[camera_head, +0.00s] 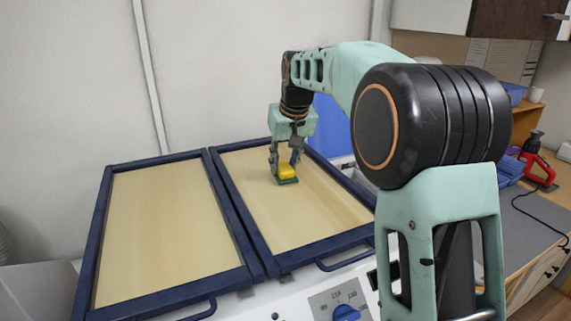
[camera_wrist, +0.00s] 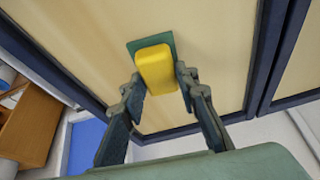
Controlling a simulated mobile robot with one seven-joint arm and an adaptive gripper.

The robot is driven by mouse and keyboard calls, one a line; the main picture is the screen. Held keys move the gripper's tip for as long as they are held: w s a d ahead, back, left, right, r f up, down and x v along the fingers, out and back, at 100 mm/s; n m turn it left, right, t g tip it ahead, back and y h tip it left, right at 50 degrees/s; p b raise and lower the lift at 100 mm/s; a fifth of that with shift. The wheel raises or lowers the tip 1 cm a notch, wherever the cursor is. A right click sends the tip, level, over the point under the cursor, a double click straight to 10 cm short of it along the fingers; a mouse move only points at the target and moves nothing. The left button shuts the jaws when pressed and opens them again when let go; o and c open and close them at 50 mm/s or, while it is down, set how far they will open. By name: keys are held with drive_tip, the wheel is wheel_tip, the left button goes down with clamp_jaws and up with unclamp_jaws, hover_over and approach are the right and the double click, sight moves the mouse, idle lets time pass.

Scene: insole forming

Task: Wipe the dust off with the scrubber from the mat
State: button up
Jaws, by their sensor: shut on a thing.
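The scrubber is a yellow block (camera_head: 287,170) on a dark green pad. In the head view it is at the far part of the right-hand tan mat (camera_head: 330,210), and its pad appears to rest on the surface. My gripper (camera_head: 284,160) points down and is shut on the scrubber. In the wrist view the scrubber (camera_wrist: 156,70) lies between the two fingers (camera_wrist: 158,85), with the green pad showing beyond and beside the yellow part. I cannot make out any dust on the mat. My arm hides part of the mat's right side.
A second tan panel (camera_head: 160,230) in a dark blue frame lies to the left. Raised blue frames (camera_head: 235,215) edge both panels. A machine front with a blue knob (camera_head: 345,312) is in the foreground. A wooden bench with a red tool (camera_head: 538,165) stands right.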

drive_tip(key=shift+r, duration=3.05)
drive_tip(key=shift+r, duration=0.1)
drive_tip(key=shift+r, duration=1.4)
drive_tip(key=shift+d, duration=0.1)
